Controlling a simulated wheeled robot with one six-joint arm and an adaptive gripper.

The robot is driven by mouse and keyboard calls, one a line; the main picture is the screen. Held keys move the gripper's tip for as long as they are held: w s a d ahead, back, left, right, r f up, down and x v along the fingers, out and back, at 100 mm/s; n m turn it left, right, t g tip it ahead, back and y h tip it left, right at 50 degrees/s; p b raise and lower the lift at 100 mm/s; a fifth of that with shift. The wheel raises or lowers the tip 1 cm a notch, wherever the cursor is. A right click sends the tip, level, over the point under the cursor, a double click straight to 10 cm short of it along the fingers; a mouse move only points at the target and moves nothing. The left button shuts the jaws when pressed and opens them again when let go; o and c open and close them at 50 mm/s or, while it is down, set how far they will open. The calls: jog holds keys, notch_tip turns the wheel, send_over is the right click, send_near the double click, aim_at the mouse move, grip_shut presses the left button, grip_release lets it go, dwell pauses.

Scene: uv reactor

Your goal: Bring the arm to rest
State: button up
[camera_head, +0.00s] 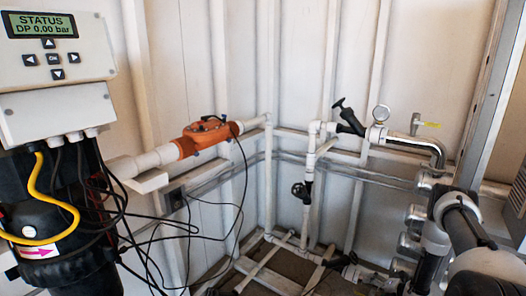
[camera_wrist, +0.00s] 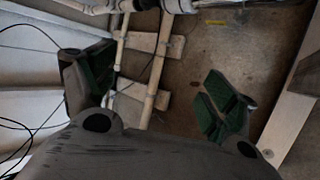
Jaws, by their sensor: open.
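My gripper (camera_wrist: 155,88) shows in the wrist view with its two green-padded fingers spread wide apart. Nothing is between the fingers. Below and beyond them are the brown floor and white pipes. In the head view, grey and black links of my arm (camera_head: 462,222) stand at the right edge. I cannot make out the gripper's fingers in the head view.
A control box (camera_head: 55,60) reading "STATUS DP 0.00 bar" stands at the left, with loose black cables below. An orange flow meter (camera_head: 205,136) sits on a white pipe.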

jog(key=s+d+f+m+g+h, duration=0.25)
jog(key=s+f+m+g, duration=0.3)
jog(key=s+m, duration=0.5)
jog(key=s+d+r+m+g+h, duration=0.2)
jog(key=s+d+r+m+g, duration=0.15)
jog(key=s+d+r, duration=0.35)
jog(key=s+a+r+m+g, duration=0.15)
jog(key=r+m, duration=0.45)
jog(key=r, duration=1)
jog(key=s+a+r+m+g, duration=0.15)
jog(key=r+m, duration=0.35)
jog(key=r, duration=1.2)
jog(key=s+a+r+t, duration=0.2)
jog(key=s+a+r, duration=0.2)
jog(key=r, duration=0.7)
jog(key=s+a+r+m+t, duration=0.1)
jog(key=s+a+r+t, duration=0.2)
jog(key=a+r, duration=0.5)
jog(key=s+a+r+m+t, duration=0.1)
jog(key=s+a+r+t, duration=0.2)
jog(key=r, duration=1.1)
jog(key=s+a, duration=0.3)
jog(key=shift+r, duration=0.15)
